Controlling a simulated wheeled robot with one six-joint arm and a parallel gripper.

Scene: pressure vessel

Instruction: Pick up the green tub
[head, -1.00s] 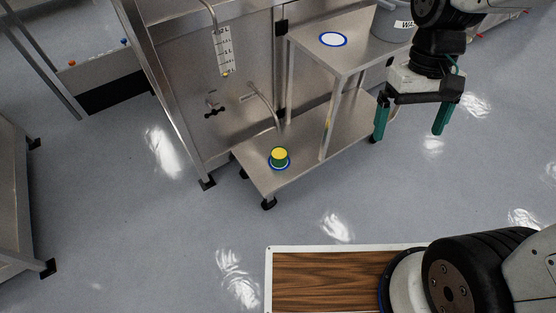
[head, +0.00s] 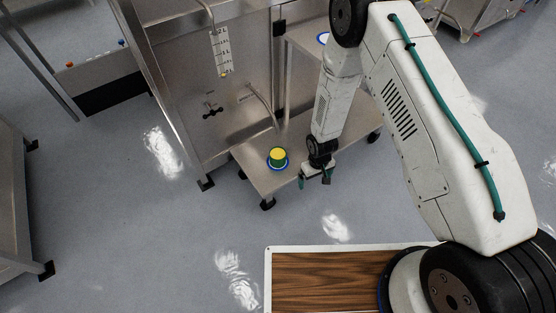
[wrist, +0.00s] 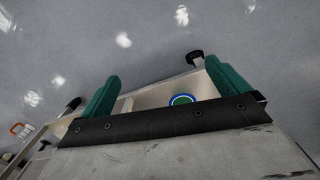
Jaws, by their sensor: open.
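The green tub (head: 279,163) has a yellow top and stands upright on a white disc with a blue rim, on the lower shelf (head: 262,178) of a steel cart. In the wrist view the green tub (wrist: 182,101) shows small beyond the palm edge, between the two fingers and closer to the right one. My gripper (head: 314,180) is open and empty, just right of the tub and apart from it in the head view. Its teal fingers (wrist: 162,72) are spread wide in the wrist view.
A steel cabinet (head: 185,100) with a valve and a hose (head: 262,105) stands behind the tub. The cart's upper shelf (head: 304,40), with a blue-rimmed white disc (head: 323,38), is partly hidden by my arm. The floor (head: 150,235) in front is clear.

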